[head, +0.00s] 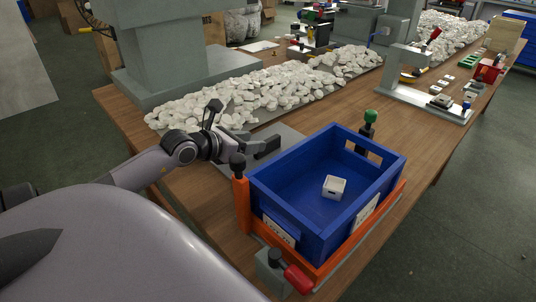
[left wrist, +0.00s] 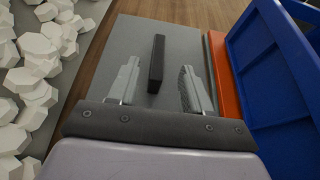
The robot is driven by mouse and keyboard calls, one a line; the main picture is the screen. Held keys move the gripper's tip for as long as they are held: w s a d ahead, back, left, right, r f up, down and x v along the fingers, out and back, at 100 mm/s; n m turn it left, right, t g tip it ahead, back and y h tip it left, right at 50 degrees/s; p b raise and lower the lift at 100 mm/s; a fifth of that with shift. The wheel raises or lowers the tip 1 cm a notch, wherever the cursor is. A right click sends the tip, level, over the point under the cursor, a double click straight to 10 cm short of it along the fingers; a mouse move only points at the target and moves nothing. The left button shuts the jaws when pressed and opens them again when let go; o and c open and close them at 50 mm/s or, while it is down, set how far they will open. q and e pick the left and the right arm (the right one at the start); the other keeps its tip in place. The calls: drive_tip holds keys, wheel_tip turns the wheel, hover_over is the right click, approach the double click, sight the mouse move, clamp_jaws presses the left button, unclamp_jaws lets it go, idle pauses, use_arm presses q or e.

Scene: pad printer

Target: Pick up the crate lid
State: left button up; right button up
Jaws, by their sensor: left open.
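The crate lid, a flat grey plate, lies on the wooden table just left of the blue crate (head: 318,190); part of it shows in the head view (head: 290,137) behind my left gripper (head: 268,146). In the left wrist view the lid (left wrist: 140,32) carries a dark upright bar handle (left wrist: 157,62). My left gripper (left wrist: 160,70) is open, with one finger on each side of the handle in that view. I see no contact between the fingers and the handle. The remaining gap in depth is hard to tell. My right gripper is not in view.
The crate sits in an orange frame (head: 241,203) with dark posts, close to the lid's right side. A small white box (head: 334,187) lies inside it. White chunky pieces (head: 250,95) are heaped left of the lid. A red-handled clamp (head: 297,279) stands in front.

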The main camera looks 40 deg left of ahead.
sight(267, 149)
use_arm(q)
drive_tip(key=shift+x, duration=2.4)
drive_tip(key=shift+a+f, duration=0.1)
drive_tip(key=shift+f, duration=0.05)
clamp_jaws()
